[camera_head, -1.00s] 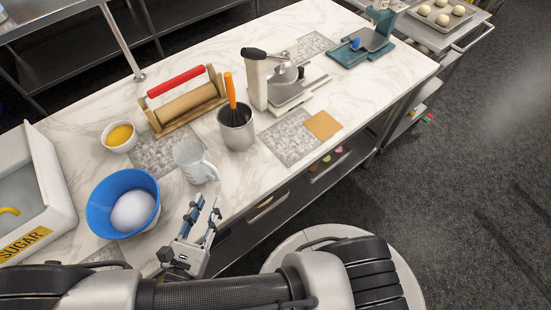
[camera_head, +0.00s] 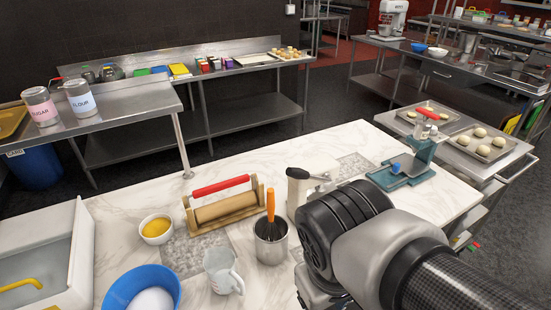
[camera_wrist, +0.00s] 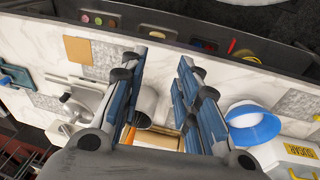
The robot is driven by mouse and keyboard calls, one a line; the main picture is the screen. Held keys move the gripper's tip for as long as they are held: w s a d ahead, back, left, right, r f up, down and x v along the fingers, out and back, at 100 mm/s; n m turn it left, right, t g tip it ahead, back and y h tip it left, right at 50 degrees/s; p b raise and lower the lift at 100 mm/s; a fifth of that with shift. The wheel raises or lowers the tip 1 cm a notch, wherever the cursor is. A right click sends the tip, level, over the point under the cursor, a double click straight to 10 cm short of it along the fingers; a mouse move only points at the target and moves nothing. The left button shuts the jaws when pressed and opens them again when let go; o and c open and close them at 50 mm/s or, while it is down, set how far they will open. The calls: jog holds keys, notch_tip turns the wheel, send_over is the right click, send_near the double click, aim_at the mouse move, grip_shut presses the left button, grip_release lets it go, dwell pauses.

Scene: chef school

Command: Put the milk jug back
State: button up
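The milk jug (camera_head: 222,270), a small pale jug with a handle on its right, stands upright on the marble counter (camera_head: 345,139). It is left of the metal whisk cup (camera_head: 270,243) and right of the blue bowl (camera_head: 118,288). My gripper (camera_wrist: 163,68) is open, its two blue-padded fingers apart with nothing held between them. In the head view my arm hides most of the gripper, which is right of the jug. In the wrist view the whisk cup (camera_wrist: 147,104) shows beyond the fingers. I cannot make out the jug there.
A wooden rolling-pin stand (camera_head: 225,210), a yellow-filled bowl (camera_head: 156,229) and a sugar bin (camera_head: 82,255) are on the counter. Bare marble lies behind the stand.

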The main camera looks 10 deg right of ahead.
jog(key=r+m+t, duration=0.1)
jog(key=r+m+t+y, duration=0.1)
jog(key=r+t, duration=0.1)
jog(key=shift+s+d+r+m, duration=0.1)
jog(key=shift+d+r+m, duration=0.1)
jog(key=shift+m, duration=0.1)
dwell(1.2)
